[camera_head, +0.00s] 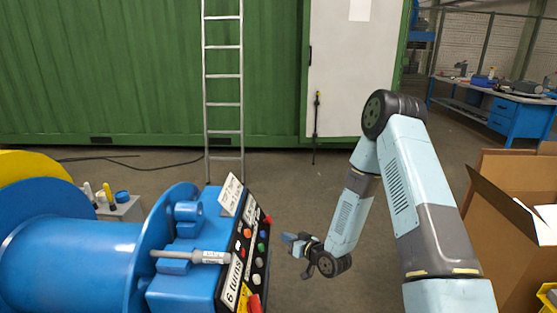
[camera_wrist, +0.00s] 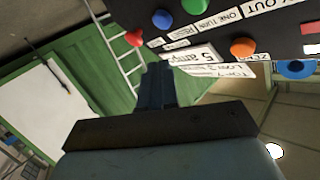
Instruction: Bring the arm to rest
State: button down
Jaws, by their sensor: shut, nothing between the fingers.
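My gripper (camera_head: 296,244) is in the middle of the head view, at the end of my bent pale blue arm. It hangs in the air just right of the control panel of a blue machine (camera_head: 75,255), apart from it. In the wrist view my gripper's fingers (camera_wrist: 157,72) are together, with nothing between them. The black control panel (camera_wrist: 225,25) fills the top right of that view, with several coloured buttons and labels. In the head view the panel (camera_head: 247,245) carries a sign that reads "6 turns".
A ladder (camera_head: 224,90) leans on a green container (camera_head: 100,70) behind. An open cardboard box (camera_head: 500,210) stands at the right, near my arm. A blue workbench (camera_head: 510,105) is at the back right. The floor (camera_head: 285,180) between machine and box is clear.

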jog(key=w+d+r+g+h, duration=0.1)
jog(key=d+r+h, duration=0.1)
jog(key=d+r, duration=0.35)
jog(key=w+d+r+h, duration=0.2)
jog(key=r+h, duration=0.1)
jog(key=r, duration=0.5)
jog(key=s+d+r+m+g+h, duration=0.1)
jog(key=s+d+r+h, duration=0.1)
jog(key=s+d+r, duration=0.3)
jog(key=s+d+r+h, duration=0.1)
jog(key=d+r+h, duration=0.1)
jog(key=r, duration=0.6)
jog(key=s+d+r+m+g+h, duration=0.2)
jog(key=s+d+r, duration=0.3)
jog(key=s+r, duration=0.65)
jog(key=s+r+m+g, duration=0.1)
jog(key=s, duration=0.8)
jog(key=s+d+r+m+g, duration=0.1)
jog(key=s, duration=0.9)
jog(key=shift+d+r+y, duration=0.25)
jog(key=shift+r+y, duration=0.05)
jog(key=shift+r, duration=0.05)
